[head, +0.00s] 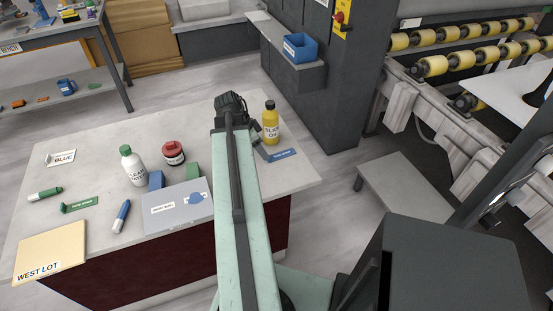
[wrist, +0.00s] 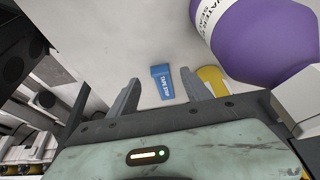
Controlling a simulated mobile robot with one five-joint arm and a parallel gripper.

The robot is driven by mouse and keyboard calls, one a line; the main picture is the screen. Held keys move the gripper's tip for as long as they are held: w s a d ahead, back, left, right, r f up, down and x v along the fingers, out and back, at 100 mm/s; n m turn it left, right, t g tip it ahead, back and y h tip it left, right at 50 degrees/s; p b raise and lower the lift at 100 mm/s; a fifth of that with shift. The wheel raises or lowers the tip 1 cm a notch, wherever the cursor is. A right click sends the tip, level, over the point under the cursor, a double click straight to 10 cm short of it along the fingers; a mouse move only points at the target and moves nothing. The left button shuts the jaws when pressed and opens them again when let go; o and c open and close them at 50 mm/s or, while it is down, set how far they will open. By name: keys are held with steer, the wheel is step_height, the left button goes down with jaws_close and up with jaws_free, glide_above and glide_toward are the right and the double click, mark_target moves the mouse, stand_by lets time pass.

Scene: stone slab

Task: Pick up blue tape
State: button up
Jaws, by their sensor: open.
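The blue tape (head: 281,155) is a flat strip lying on the slab near its far right edge, beside the yellow oil bottle. In the wrist view the blue tape (wrist: 162,84), with white "tape strip" lettering, appears between my two fingers. My gripper (wrist: 159,77) is open and empty, and the tape looks to lie beyond the fingertips; I cannot tell how far.
A yellow oil bottle (head: 270,124) stands by the tape. A purple water sealer container (wrist: 265,38) is close on the right in the wrist view.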

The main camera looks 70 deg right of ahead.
steer(key=b+x, duration=0.4)
steer(key=x, duration=0.1)
steer(key=shift+s, duration=0.1)
steer(key=shift+r, duration=0.15)
jaws_close()
step_height(320, 180, up, 10)
steer(key=p, duration=1)
